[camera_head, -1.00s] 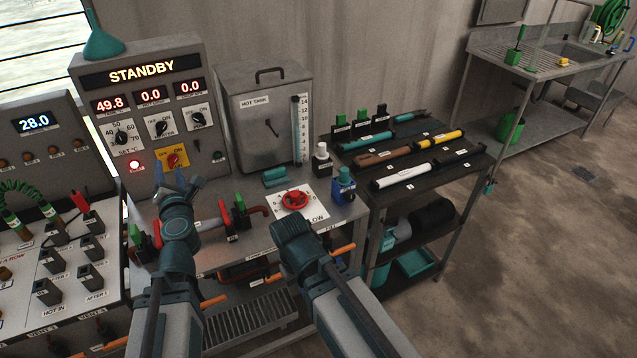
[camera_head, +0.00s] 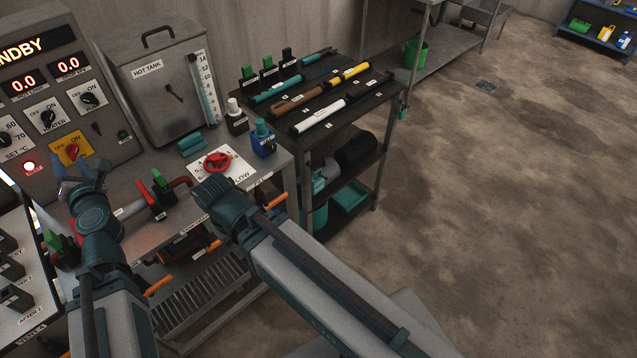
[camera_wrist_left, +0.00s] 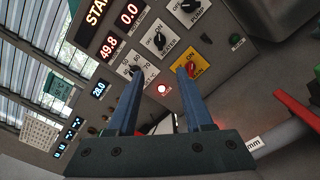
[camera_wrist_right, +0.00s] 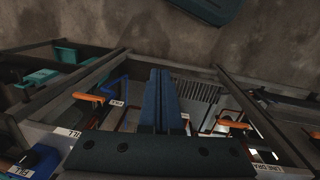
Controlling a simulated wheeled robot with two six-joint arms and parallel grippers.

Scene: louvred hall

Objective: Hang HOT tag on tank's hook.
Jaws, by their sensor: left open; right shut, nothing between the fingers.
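The hot tank (camera_head: 150,105) is a grey box with a handle on top and a "HOT TANK" label. A small dark fitting (camera_head: 172,92) sticks out of its front; I cannot tell for sure that it is the hook. I cannot make out a HOT tag in any view. My left gripper (camera_head: 80,168) is open and empty in front of the control panel, left of the tank. In the left wrist view its fingers (camera_wrist_left: 160,80) are apart, facing the panel. My right gripper (camera_head: 215,190) is low, by the bench's front edge; its fingers (camera_wrist_right: 160,75) are together and empty.
The control panel (camera_head: 60,95) stands left of the tank. A black cart (camera_head: 360,105) with several tubes stands to the right.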

